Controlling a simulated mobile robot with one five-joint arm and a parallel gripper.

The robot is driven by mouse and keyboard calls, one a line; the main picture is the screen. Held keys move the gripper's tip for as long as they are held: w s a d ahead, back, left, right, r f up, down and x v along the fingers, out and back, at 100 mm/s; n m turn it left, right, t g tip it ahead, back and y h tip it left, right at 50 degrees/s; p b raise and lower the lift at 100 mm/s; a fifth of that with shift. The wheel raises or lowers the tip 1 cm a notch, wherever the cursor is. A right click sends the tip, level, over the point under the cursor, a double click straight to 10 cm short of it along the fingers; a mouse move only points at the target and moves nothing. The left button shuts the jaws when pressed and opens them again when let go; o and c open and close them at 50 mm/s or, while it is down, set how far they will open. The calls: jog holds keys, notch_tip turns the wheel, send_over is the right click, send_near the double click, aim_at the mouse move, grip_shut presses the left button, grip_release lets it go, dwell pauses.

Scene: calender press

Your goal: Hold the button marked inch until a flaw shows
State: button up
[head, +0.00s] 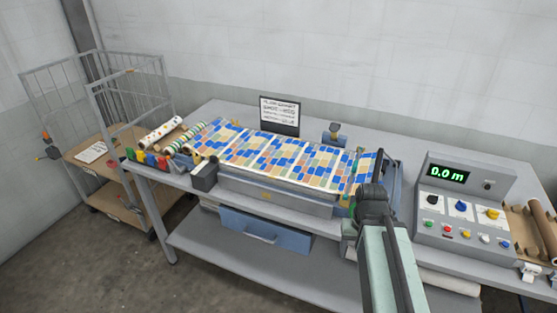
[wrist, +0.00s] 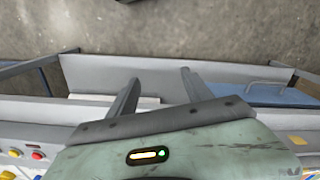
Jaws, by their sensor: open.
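The grey control box (head: 460,250) stands at the right of the bench in the head view. Its display (head: 447,174) reads 0.0 m in green. A front row holds green (head: 429,224), red (head: 448,233), yellow (head: 466,234), white (head: 484,238) and blue (head: 504,244) buttons. The labels are too small to read, so I cannot tell which is marked inch. The patterned web (head: 285,158) on the press shows blue, orange and green blocks, with no flaw I can make out. My gripper (wrist: 160,80) is open and empty, left of the box and apart from the buttons.
A sign (head: 280,115) stands behind the web. Patterned rolls (head: 162,130) lie at the left end, and a brown roll (head: 543,232) at the far right. A wire cage trolley (head: 100,150) stands left. A blue drawer (head: 265,232) hangs under the bench. Floor in front is clear.

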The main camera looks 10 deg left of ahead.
jog(key=shift+a, duration=0.15)
jog(key=c, duration=0.4)
grip_shut()
jog(key=shift+a, duration=0.15)
dwell(1.0)
